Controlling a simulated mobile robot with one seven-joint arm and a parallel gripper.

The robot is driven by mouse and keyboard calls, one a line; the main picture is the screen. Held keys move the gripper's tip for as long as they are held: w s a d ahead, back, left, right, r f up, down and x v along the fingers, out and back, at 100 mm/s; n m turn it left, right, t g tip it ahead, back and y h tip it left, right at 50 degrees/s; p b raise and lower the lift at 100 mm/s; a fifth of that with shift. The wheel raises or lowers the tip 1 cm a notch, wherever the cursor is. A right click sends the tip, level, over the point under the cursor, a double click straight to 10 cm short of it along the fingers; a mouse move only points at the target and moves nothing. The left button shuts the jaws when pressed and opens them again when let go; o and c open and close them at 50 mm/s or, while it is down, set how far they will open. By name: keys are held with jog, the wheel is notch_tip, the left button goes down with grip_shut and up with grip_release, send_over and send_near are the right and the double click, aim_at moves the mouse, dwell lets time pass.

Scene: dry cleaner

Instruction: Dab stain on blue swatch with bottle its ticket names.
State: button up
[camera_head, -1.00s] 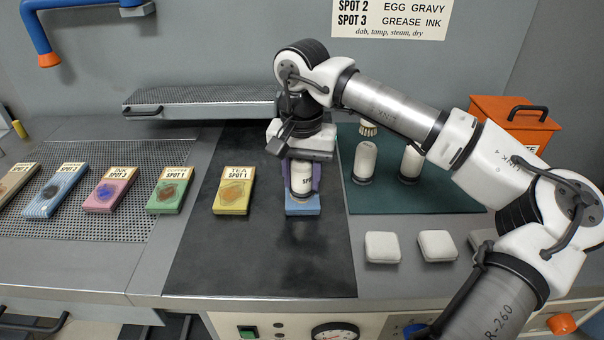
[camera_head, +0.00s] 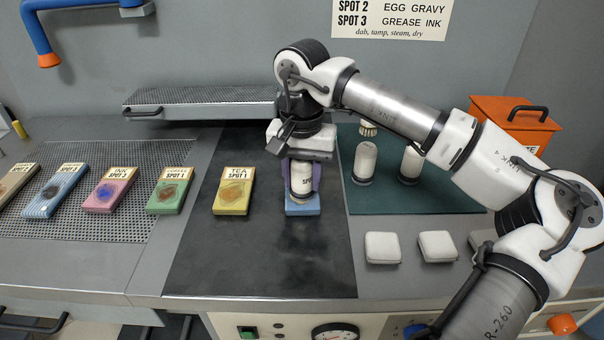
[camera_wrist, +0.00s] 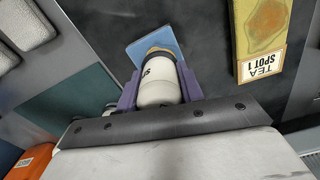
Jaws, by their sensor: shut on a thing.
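My gripper (camera_head: 302,180) is shut on a white bottle (camera_head: 301,177) with a dark band, held bottom end up or down over the blue swatch (camera_head: 303,207); its lower end meets or nearly meets the swatch. In the wrist view the bottle (camera_wrist: 158,88) sits between purple fingers, and its tan tip lies over the blue swatch (camera_wrist: 146,46). The lettering on the bottle is partly hidden. The blue swatch's stain and ticket are hidden by the bottle and gripper. A yellow swatch (camera_head: 235,197) with a ticket reading TEA SPOT 1 lies just left.
Several other swatches lie on the perforated board at left, including a green one (camera_head: 170,196). Two white bottles (camera_head: 365,162) (camera_head: 411,162) and a brush (camera_head: 368,129) stand on the green mat (camera_head: 440,190). White pads (camera_head: 382,247) lie in front. The dark board's front is clear.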

jog(key=shift+r+p, duration=2.2)
jog(key=shift+r, duration=1.3)
